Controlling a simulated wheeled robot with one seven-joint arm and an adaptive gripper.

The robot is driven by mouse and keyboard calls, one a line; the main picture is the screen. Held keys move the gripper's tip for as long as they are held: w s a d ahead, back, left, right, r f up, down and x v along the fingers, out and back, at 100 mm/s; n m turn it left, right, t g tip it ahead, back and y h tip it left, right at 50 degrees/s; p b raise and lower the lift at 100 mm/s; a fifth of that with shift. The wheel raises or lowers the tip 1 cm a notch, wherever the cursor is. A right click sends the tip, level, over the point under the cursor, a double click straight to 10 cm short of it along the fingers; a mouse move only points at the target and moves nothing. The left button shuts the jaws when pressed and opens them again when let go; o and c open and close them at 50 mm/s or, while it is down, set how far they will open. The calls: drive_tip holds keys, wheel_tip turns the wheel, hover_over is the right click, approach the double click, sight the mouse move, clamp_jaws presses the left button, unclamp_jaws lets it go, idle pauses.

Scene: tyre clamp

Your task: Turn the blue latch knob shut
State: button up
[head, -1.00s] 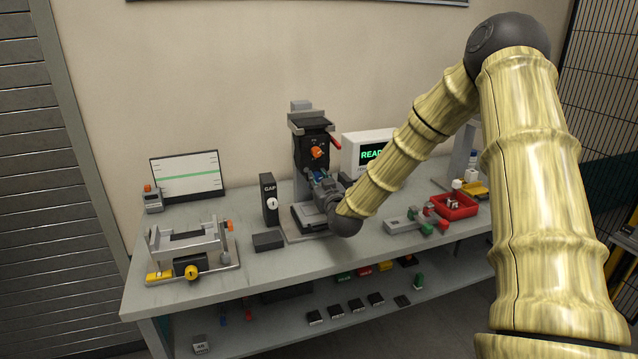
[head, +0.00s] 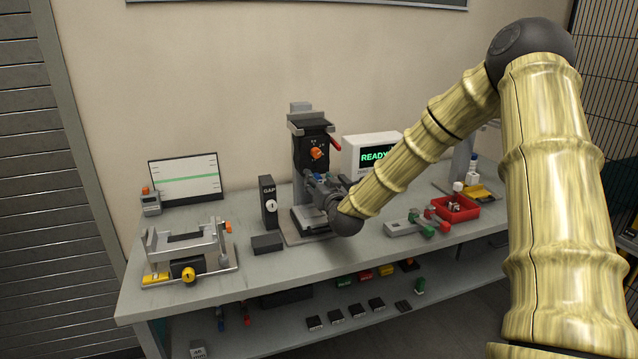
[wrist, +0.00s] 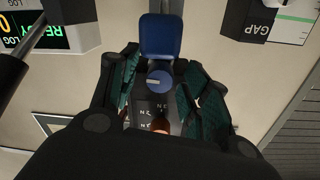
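The blue latch knob (wrist: 158,79) is round with a pale mark on its face and shows in the middle of the wrist view. A larger blue block (wrist: 161,38) is just above it in that view. My gripper (wrist: 158,88) has its green-padded fingers on either side of the knob, with small gaps visible. In the head view my gripper (head: 328,188) is at the front of the dark upright machine (head: 311,150). Blue parts (head: 320,178) show there beside it, but the knob itself cannot be made out. I cannot tell how far the knob is turned.
An orange knob (head: 316,153) and a red lever (head: 335,144) are on the machine above my gripper. The GAP box (head: 268,200) stands left and the READY screen (head: 372,154) right. A red tray (head: 456,209) and a metal fixture (head: 188,247) share the bench.

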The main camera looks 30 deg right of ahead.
drive_tip(key=v, duration=1.2)
drive_tip(key=shift+f, duration=0.1)
idle(0.5)
